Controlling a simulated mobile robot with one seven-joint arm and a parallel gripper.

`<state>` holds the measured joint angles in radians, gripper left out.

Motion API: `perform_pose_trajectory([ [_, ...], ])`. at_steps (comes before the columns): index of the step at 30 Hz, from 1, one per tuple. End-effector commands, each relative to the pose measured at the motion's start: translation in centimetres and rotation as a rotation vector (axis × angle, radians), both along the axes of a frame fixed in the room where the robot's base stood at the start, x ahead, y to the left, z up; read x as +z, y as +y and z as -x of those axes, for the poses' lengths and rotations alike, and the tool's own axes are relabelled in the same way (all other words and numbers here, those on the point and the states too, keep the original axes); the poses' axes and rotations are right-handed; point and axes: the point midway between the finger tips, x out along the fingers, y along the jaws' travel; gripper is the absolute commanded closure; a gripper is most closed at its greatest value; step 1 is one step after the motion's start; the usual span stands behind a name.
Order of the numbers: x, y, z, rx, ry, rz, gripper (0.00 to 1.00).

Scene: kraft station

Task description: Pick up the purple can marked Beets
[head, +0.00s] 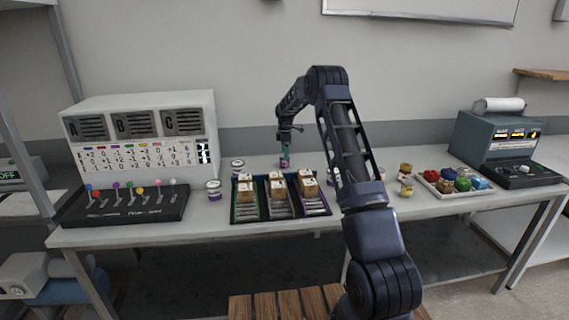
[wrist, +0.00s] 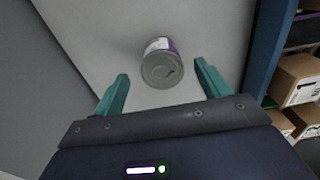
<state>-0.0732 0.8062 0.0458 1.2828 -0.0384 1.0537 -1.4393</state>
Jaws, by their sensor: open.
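A can with a purple and white label and a grey metal lid (wrist: 162,70) stands on the table just beyond my fingertips in the wrist view. Its label wording cannot be read. In the head view a purple-labelled can (head: 284,160) stands behind the tray, right under my gripper (head: 285,148). In the wrist view my gripper (wrist: 160,85) is open, its two teal fingers on either side of the space in front of the can. Nothing is between the fingers.
A dark tray (head: 262,218) with cardboard boxes stands in front of the can; its blue wall (wrist: 262,45) is at right in the wrist view. Other cans (head: 213,190) stand to the left. A lever panel (head: 125,205) and a tray of coloured items (head: 432,184) stand farther off.

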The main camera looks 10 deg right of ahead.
Motion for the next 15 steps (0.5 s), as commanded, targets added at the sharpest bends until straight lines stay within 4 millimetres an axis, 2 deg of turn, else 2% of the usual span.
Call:
perform_pose_trajectory([
  [8, -1.9, 0.0, 0.1, 0.000, 0.001, 0.000, 0.24],
  [15, -5.2, 0.1, 0.3, 0.000, 0.002, 0.000, 0.24],
])
